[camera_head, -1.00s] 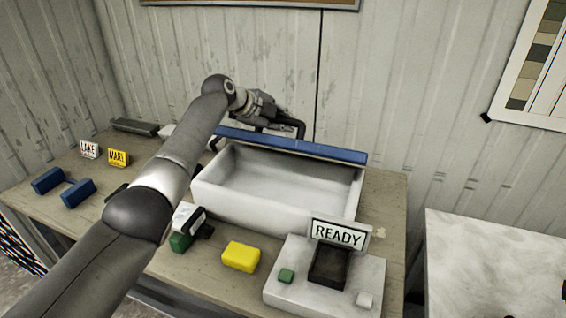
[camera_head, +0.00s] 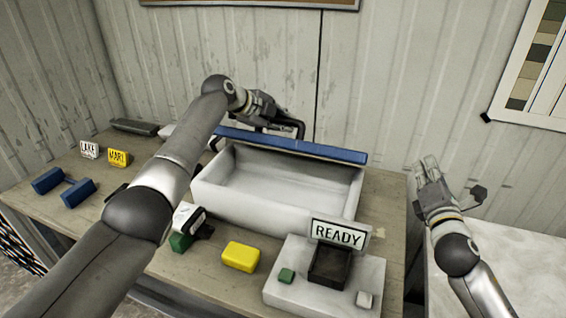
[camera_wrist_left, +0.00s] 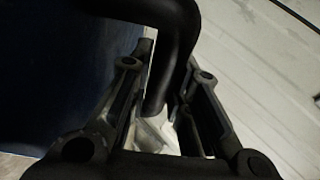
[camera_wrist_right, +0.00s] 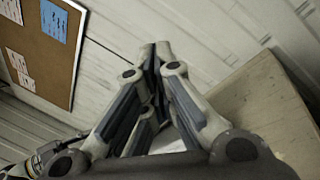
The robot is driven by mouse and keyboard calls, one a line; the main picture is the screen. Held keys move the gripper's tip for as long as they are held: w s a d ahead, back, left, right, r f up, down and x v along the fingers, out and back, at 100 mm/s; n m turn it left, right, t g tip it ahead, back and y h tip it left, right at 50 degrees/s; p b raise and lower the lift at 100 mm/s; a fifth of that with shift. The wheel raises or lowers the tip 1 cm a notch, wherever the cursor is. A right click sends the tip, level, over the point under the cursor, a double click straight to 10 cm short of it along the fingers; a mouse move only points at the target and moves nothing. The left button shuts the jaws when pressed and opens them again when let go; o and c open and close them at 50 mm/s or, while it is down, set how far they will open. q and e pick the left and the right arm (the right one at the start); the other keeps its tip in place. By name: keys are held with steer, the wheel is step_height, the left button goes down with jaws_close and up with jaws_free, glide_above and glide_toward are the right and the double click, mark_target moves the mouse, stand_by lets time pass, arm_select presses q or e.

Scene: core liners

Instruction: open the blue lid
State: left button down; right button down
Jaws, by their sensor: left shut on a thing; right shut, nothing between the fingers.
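The blue lid (camera_head: 300,148) stands raised along the back edge of the white box (camera_head: 205,192), whose inside is open to view. The lid fills the left side of the left wrist view (camera_wrist_left: 50,75). A black bar handle (camera_wrist_left: 172,40) is on the lid's back side. My left gripper (camera_head: 285,122) is behind the lid, shut on the handle, which lies between its fingers in the left wrist view. My right gripper (camera_head: 424,165) is raised right of the table, shut and empty, with its fingertips together in the right wrist view (camera_wrist_right: 157,52).
A READY sign (camera_head: 338,234) stands by a black holder on a white block in front of the box. A yellow block (camera_head: 240,257), a green block (camera_head: 181,241) and a blue dumbbell-shaped piece (camera_head: 77,192) lie on the table. A white-topped table (camera_head: 520,265) stands at right.

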steer(key=s+a+r+t+h, duration=0.1)
steer(key=s+a+r+h, duration=0.1)
steer(key=a+r, duration=0.5)
steer(key=s+a+r+t+h, duration=0.1)
steer(key=s+a+r+h, duration=0.15)
steer(key=a, duration=0.75)
steer(key=s+a+r+h, duration=0.1)
steer(key=s+a+r, duration=0.1)
steer(key=a+r, duration=0.5)
steer(key=w+a+f+n+g+y, duration=0.1)
steer(key=w+a+f+n+g, duration=0.2)
steer(key=a+f, duration=0.5)
steer(key=w+a+f+n+g+y, duration=0.1)
steer(key=a+f+n+g+y, duration=0.3)
steer(key=f, duration=0.9)
steer(key=w+d+g+h, duration=0.1)
steer(key=w+d+h, duration=0.1)
steer(key=w, duration=0.8)
steer(key=shift+w+d+f+m, duration=0.25)
steer(key=shift+d+m, duration=0.05)
steer(key=shift+d, duration=0.05)
